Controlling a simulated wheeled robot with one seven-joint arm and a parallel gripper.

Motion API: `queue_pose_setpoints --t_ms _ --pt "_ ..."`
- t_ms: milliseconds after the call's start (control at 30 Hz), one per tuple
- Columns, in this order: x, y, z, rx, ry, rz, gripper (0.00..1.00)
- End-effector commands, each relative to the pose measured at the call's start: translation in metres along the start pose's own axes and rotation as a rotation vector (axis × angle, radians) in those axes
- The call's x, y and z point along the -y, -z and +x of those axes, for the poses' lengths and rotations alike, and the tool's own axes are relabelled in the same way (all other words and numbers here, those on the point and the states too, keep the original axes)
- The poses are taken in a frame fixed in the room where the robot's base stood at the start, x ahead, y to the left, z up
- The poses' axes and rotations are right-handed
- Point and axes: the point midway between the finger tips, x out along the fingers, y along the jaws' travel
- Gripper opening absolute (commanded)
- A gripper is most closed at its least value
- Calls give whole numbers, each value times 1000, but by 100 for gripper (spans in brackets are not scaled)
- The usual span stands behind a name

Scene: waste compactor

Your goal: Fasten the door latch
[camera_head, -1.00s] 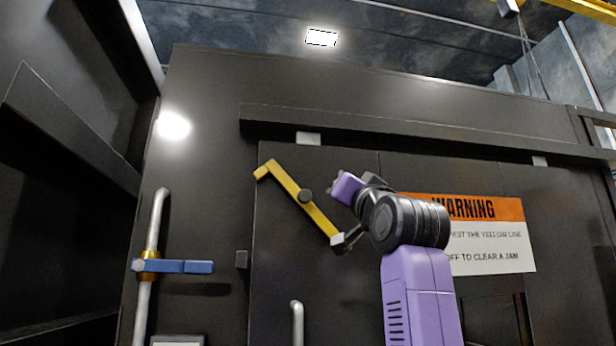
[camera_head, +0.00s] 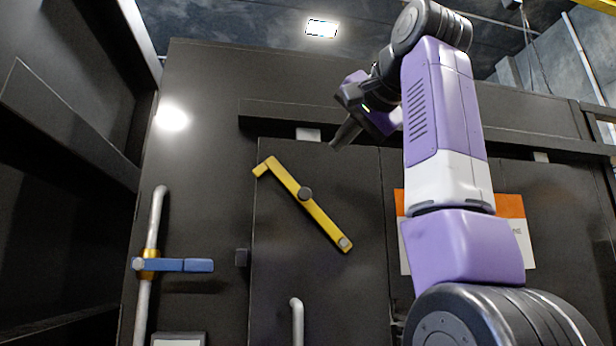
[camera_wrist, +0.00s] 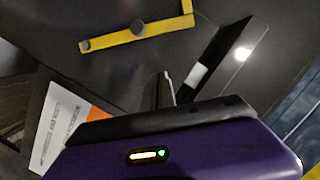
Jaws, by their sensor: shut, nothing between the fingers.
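The yellow door latch (camera_head: 318,218) is a bar on a dark round pivot (camera_head: 305,194) on the dark door (camera_head: 290,270). It slants from a hooked upper left end down to a lower right end with a pale knob. It also shows in the wrist view (camera_wrist: 140,33). A small dark block (camera_head: 242,258) sits on the frame left of the door, below the hooked end and apart from it. My gripper (camera_head: 337,143) is shut and empty, above and right of the latch, near the top rail. In the wrist view my fingers (camera_wrist: 167,90) are apart from the latch.
A blue lever (camera_head: 175,265) with a yellow collar sits on a vertical pipe at the left. A grey door handle (camera_head: 297,320) is below the latch. A top rail (camera_head: 270,122) juts out over the door. A warning sign (camera_head: 510,206) is partly behind my arm.

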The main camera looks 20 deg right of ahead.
Motion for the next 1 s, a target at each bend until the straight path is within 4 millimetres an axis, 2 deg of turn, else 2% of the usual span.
queue_pose_setpoints --t_ms 367,533,667,1000 --pt "-2 -2 1 6 -5 17 0" --pt "-1 -1 10 8 -7 17 0" --pt "0 0 30 8 -8 16 0" --pt "1 0 92 8 -7 16 0"
